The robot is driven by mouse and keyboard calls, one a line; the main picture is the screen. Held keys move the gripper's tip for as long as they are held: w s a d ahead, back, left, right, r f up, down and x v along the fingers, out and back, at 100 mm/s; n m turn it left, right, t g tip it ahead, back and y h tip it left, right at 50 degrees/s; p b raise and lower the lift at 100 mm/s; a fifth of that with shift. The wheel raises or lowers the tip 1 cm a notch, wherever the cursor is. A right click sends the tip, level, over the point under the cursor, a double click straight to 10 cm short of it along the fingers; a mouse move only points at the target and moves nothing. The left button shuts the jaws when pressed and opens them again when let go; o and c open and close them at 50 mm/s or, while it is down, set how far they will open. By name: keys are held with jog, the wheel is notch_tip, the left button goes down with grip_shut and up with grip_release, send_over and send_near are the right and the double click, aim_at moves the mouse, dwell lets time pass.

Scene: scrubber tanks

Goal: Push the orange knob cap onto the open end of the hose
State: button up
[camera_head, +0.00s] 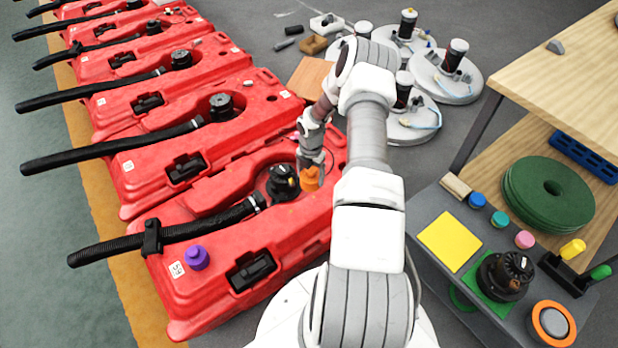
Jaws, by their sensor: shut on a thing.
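The orange knob cap (309,179) is under my gripper (311,170), which is shut on it, above the nearest red tank (222,302). The cap is just right of the black round fitting (283,181) on that tank. A black corrugated hose (190,230) runs from the fitting to the left through a black clip (151,237). Its open end (76,260) hangs past the tank's left edge. The cap is well apart from that end. My fingertips are small and partly hidden.
A purple knob (197,257) stands on the nearest tank near the hose. More red tanks with black hoses line up behind. Floor left of the tanks is clear.

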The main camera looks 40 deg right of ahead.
jog(key=shift+r+p, duration=0.3)
jog(key=shift+r, duration=0.55)
notch_tip(320, 180, down, 4)
jog(key=shift+b, duration=1.15)
jog(key=a+f+b, duration=0.1)
jog(key=a+f, duration=0.1)
jog(key=a, duration=0.1)
jog(key=w+a+f+b, duration=0.1)
jog(key=a+f, duration=0.1)
jog(key=a, duration=0.2)
jog(key=a+f+b, duration=0.1)
jog(key=a+f, duration=0.2)
jog(key=a, duration=0.1)
jog(key=shift+w, duration=0.3)
jog(key=shift+a+f+b, duration=0.15)
jog(key=shift+f+b, duration=0.15)
jog(key=shift+f, duration=0.3)
jog(key=shift+a+f+b, duration=0.15)
jog(key=shift+f+b, duration=0.1)
jog(key=shift+f, duration=1)
